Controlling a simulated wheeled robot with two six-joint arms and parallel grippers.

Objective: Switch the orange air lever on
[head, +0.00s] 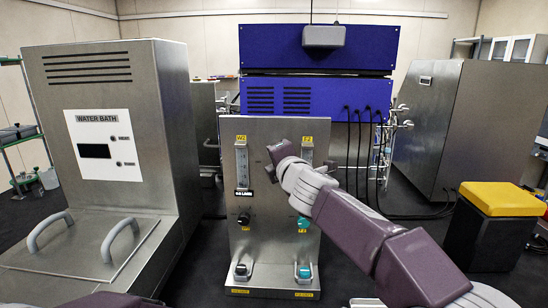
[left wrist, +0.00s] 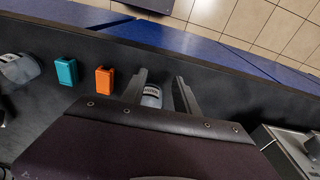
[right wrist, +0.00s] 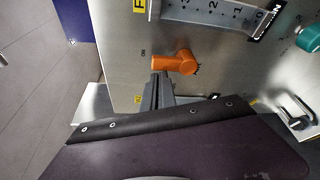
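The orange air lever (right wrist: 176,63) is on the metal panel in the right wrist view. Its handle extends left from its round hub, with a small ON mark to the left of it. My right gripper (right wrist: 160,80) has its fingers close together, just below the handle; I cannot tell whether they touch it. In the head view my right gripper (head: 274,158) is in front of the panel (head: 262,250), and the lever is hidden behind my arm. My left gripper (left wrist: 163,85) is open, away from the panel.
The panel carries flow gauges, a black knob (head: 243,219) and a teal knob (head: 303,222). A water bath (head: 105,145) with handles stands at left. A yellow-topped stool (head: 500,200) is at right. Teal (left wrist: 67,72) and orange (left wrist: 105,80) blocks show in the left wrist view.

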